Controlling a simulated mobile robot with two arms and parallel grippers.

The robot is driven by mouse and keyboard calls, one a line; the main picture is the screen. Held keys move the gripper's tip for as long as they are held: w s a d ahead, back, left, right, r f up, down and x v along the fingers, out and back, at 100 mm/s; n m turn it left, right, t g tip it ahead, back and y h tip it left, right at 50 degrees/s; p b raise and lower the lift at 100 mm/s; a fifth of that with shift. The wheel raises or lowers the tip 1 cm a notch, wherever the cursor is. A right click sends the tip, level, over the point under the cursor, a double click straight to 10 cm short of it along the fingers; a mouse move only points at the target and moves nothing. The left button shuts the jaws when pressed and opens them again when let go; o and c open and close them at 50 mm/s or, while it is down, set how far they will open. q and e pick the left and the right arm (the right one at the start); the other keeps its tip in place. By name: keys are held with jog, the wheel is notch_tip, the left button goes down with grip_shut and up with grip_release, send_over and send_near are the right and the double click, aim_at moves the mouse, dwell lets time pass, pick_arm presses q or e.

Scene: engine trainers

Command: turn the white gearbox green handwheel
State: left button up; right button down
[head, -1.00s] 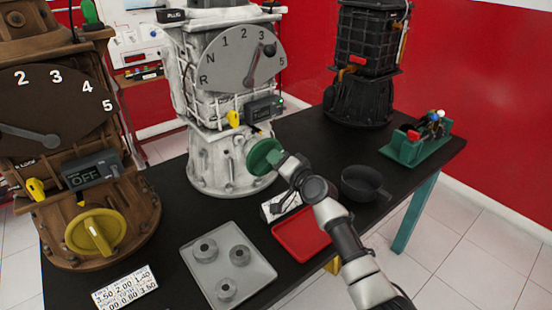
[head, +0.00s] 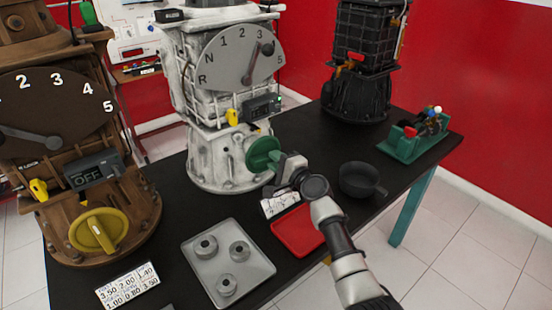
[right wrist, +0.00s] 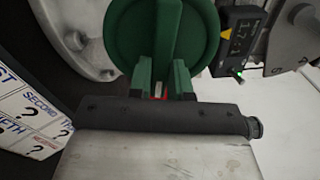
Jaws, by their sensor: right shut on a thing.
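The white gearbox (head: 217,160) stands on the black table, with a numbered grey dial (head: 232,62) on its upper front. Its green handwheel (head: 261,150) is a round disc with a raised grip bar, low on the right side. My right gripper (head: 275,161) is at the handwheel's right side, shut on its grip bar. In the right wrist view the handwheel (right wrist: 185,30) fills the top centre, with my gripper's fingers (right wrist: 163,85) around the lower end of the bar. The left gripper is not in view.
A small display (head: 262,107) is just above the handwheel. A brown gearbox (head: 140,205) stands left and a black one (head: 360,95) behind right.

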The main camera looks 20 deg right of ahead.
jog(key=shift+f+m, duration=0.1)
jog(key=shift+m, duration=0.2)
jog(key=c, duration=1)
grip_release()
jog(key=shift+c, duration=0.2)
jog(key=v, duration=1)
jog(key=shift+s+p, duration=0.3)
jog(key=shift+s, duration=0.1)
jog(key=shift+d, duration=0.15)
